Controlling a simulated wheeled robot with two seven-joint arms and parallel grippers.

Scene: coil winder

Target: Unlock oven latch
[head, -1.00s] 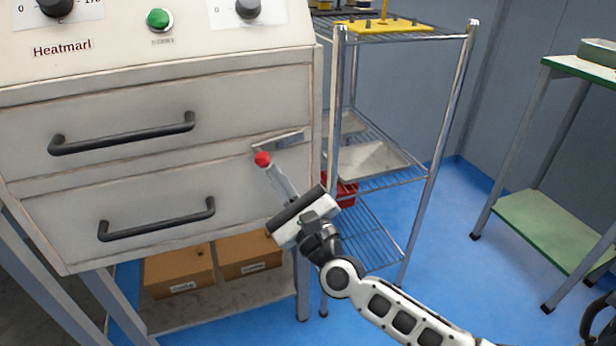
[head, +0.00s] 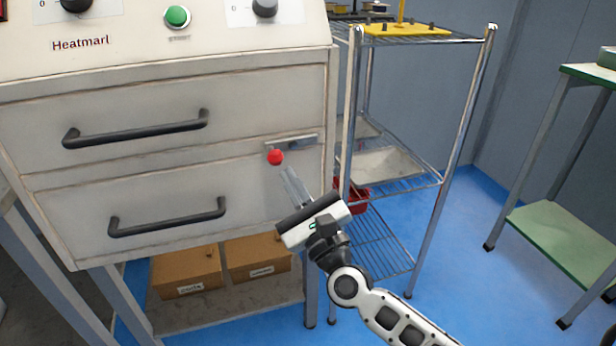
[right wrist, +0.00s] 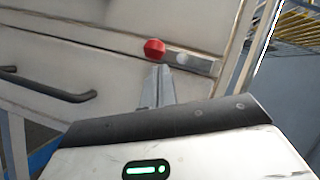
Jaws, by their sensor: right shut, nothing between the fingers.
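The oven latch is a grey metal bar (head: 298,142) with a red ball knob (head: 276,157) at its left end. It sits on the right side of the oven front, between the two drawer-like doors. In the right wrist view the red knob (right wrist: 154,48) and the bar (right wrist: 190,62) lie just beyond my fingertips. My right gripper (head: 288,174) is shut and empty, just below the knob and slightly to its right. Its shut fingers (right wrist: 157,72) point up at the knob; I cannot tell whether they touch it. My left gripper is not in view.
The oven (head: 170,90) has an upper handle (head: 135,131) and a lower handle (head: 168,219). A wire shelf rack (head: 350,110) stands close on the right, with a red bin (head: 358,196). Cardboard boxes (head: 185,272) sit under the oven.

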